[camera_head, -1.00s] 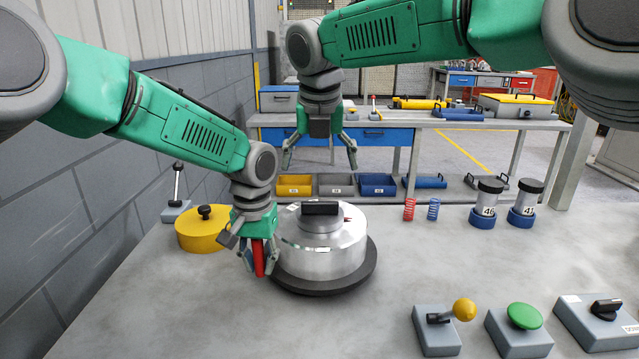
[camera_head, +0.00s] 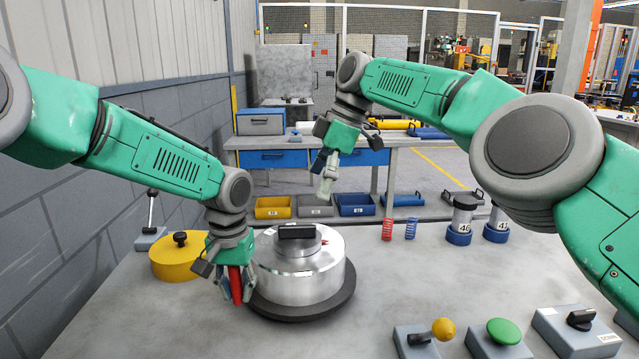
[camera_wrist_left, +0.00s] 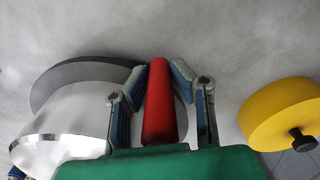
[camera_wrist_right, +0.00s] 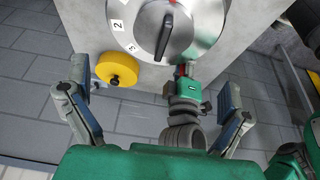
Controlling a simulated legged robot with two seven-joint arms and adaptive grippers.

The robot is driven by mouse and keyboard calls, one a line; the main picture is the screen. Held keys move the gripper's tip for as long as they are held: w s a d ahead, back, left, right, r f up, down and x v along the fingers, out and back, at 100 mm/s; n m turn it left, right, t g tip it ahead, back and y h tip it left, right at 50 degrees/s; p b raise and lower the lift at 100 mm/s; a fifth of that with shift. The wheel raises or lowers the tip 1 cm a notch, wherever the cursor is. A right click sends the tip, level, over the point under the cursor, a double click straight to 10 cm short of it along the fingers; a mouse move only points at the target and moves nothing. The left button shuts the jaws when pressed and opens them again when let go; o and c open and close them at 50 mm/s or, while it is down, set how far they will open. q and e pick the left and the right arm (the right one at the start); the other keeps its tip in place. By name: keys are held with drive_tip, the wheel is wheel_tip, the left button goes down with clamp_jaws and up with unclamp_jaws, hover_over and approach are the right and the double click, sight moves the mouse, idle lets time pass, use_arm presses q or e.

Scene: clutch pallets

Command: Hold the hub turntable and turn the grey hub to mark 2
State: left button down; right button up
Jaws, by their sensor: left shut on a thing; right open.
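The hub turntable is a silver drum (camera_head: 300,280) on a dark round base (camera_head: 330,308). The grey hub (camera_head: 285,246) with a black bar grip (camera_head: 297,232) sits on top. In the right wrist view the drum's top (camera_wrist_right: 208,25) carries a mark 2 (camera_wrist_right: 118,25) and a mark 3 (camera_wrist_right: 136,47); the hub's bar (camera_wrist_right: 163,38) runs nearly vertically, with a small red mark at its upper end. My left gripper (camera_head: 236,285) is shut on the turntable's red handle (camera_wrist_left: 158,110). My right gripper (camera_head: 324,182) is open and empty, above and behind the turntable.
A yellow round lid (camera_head: 180,260) stands left of the turntable near the block wall. Springs and two numbered cylinders (camera_head: 460,220) stand at the right rear. Several control boxes (camera_head: 498,340) line the front right. The table's middle right is clear.

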sight(297, 236)
drive_tip(key=x, duration=1.2)
drive_tip(key=shift+s, duration=0.1)
drive_tip(key=shift+d, duration=0.1)
drive_tip(key=c, duration=1.6)
drive_tip(key=o, duration=1.6)
